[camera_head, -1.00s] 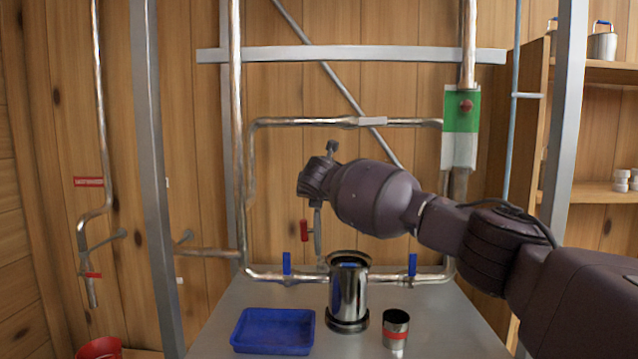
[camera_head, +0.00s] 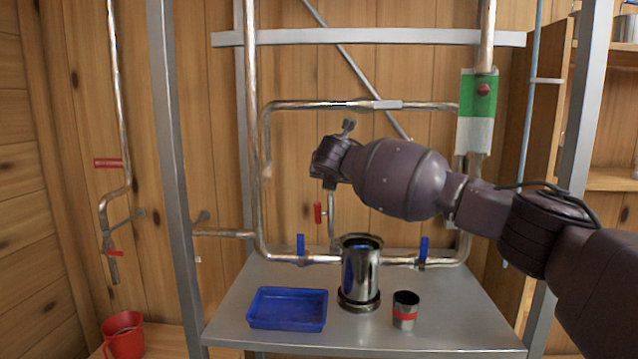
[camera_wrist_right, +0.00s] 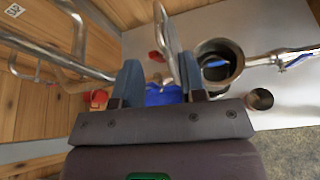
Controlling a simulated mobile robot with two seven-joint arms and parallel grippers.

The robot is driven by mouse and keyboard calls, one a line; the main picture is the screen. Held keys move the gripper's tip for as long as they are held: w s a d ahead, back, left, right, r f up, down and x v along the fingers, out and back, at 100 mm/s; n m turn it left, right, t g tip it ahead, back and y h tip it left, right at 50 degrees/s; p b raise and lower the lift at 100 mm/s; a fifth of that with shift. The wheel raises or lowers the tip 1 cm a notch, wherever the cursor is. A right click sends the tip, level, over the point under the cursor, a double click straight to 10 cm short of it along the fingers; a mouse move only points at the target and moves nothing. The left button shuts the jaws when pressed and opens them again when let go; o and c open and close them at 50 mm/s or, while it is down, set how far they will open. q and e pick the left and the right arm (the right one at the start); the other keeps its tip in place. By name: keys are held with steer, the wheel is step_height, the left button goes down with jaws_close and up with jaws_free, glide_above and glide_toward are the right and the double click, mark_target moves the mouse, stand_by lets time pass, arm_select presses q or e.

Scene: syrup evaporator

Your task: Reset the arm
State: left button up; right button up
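My right arm comes in from the right in the head view, and its wrist (camera_head: 330,160) is raised in front of the pipes above the table. Its fingers are hard to make out there. In the right wrist view my right gripper (camera_wrist_right: 160,62) has its two fingers well apart, with a pipe and a blue tray (camera_wrist_right: 163,95) showing beyond the gap. I see nothing held. My left gripper is in neither view.
On the metal table (camera_head: 450,315) stand a blue tray (camera_head: 288,309), a tall metal pot (camera_head: 361,275) and a small red-banded cup (camera_head: 405,311). A red mug (camera_head: 124,336) is lower left. Pipes with blue valve handles run behind, and a steel post (camera_head: 178,180) stands left.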

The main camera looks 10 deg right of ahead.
steer(key=s+a+r+m+t+y, duration=0.3)
steer(key=a+r+m+y, duration=0.25)
steer(key=a, duration=0.45)
steer(key=s+a+f+m+g+y, duration=0.1)
steer(key=s+a+f+m+y, duration=0.25)
steer(key=f, duration=0.25)
steer(key=s+a+f+m+y, duration=0.2)
steer(key=s+f+m+y, duration=0.1)
steer(key=s+f, duration=0.25)
steer(key=s+d+f+m+h, duration=0.2)
steer(key=s+d+f+m, duration=0.35)
steer(key=f, duration=0.45)
steer(key=s+d+f+m+h, duration=0.2)
steer(key=s+d+f+m, duration=0.2)
steer(key=s+d+f, duration=0.45)
steer(key=s+d+f+m+h, duration=0.1)
steer(key=s+d+f+m, duration=0.35)
steer(key=f, duration=0.65)
steer(key=s+d+f+m+g+h, duration=0.2)
steer(key=s+d+f, duration=0.2)
steer(key=s+f, duration=0.5)
steer(key=s+d+f+m+g+h, duration=0.2)
steer(key=s+d+f, duration=0.3)
steer(key=s+f, duration=0.4)
steer(key=s+m, duration=0.1)
steer(key=s, duration=0.5)
steer(key=shift+h, duration=0.4)
